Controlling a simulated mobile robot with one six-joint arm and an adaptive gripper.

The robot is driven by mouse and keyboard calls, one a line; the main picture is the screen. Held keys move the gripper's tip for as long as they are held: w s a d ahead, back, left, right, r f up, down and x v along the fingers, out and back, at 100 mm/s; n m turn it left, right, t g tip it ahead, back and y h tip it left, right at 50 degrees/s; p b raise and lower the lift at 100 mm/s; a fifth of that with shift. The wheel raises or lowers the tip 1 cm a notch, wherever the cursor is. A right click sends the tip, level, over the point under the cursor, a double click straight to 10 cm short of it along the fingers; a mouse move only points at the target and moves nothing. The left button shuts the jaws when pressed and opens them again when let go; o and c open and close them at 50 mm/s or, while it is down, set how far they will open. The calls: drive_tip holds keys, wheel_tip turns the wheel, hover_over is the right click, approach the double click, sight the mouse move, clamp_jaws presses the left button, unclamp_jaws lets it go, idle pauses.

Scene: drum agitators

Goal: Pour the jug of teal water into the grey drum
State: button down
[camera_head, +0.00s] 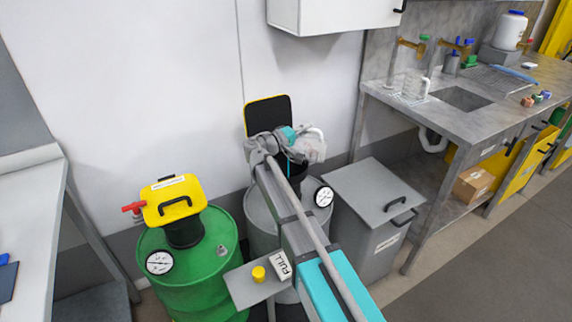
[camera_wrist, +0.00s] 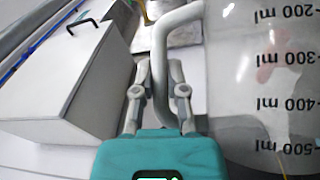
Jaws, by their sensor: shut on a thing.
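My gripper (camera_head: 284,143) is shut on the handle of the clear jug (camera_head: 315,148); the handle also shows between the fingers in the wrist view (camera_wrist: 160,75). The jug's ml marks read upside down in the wrist view (camera_wrist: 262,85), where no teal water is visible inside it. In the head view the jug is over the grey drum (camera_head: 261,222), partly hidden by my arm. The drum's black lid with yellow rim (camera_head: 268,115) stands open behind. A thin teal streak (camera_head: 289,168) shows below the jug at the drum's black neck, apparently falling water.
A green drum (camera_head: 190,262) with a shut yellow lid (camera_head: 173,198) stands to the left. A grey bin (camera_head: 372,205) with a handled lid is close on the right. Farther right is a sink counter (camera_head: 455,117) with another clear jug (camera_head: 414,86).

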sight(322, 141)
drive_tip(key=shift+s+d+r+p, duration=0.1)
drive_tip(key=shift+d+r+p, duration=0.2)
drive_tip(key=shift+r+p, duration=0.15)
drive_tip(key=d+p, duration=0.1)
drive_tip(key=d+m+y+p, duration=0.1)
drive_tip(key=d+m+g+p, duration=0.1)
drive_tip(key=shift+s+d+r+y, duration=0.25)
drive_tip(key=shift+d+r+y, duration=0.05)
drive_tip(key=shift+d, duration=0.1)
drive_tip(key=shift+d+g+p, duration=0.3)
drive_tip(key=shift+d+p, duration=0.05)
drive_tip(key=shift+p, duration=0.25)
drive_tip(key=shift+w+f+m+y, duration=0.1)
drive_tip(key=shift+f+m+y, duration=0.2)
drive_tip(key=shift+f, duration=0.05)
drive_tip(key=shift+d+r, duration=0.1)
drive_tip(key=shift+d, duration=0.1)
drive_tip(key=shift+d+m+y+p, duration=0.3)
drive_tip(key=shift+y+p, duration=0.1)
drive_tip(key=shift+p, duration=0.3)
drive_tip(key=s+d+f+m+g+y+p, duration=0.1)
drive_tip(key=d+f+m+y+p, duration=0.2)
drive_tip(key=d+y, duration=0.6)
drive_tip(key=shift+f+m+p, duration=0.35)
drive_tip(key=shift+f+m, duration=0.7)
drive_tip(key=shift+m, duration=0.25)
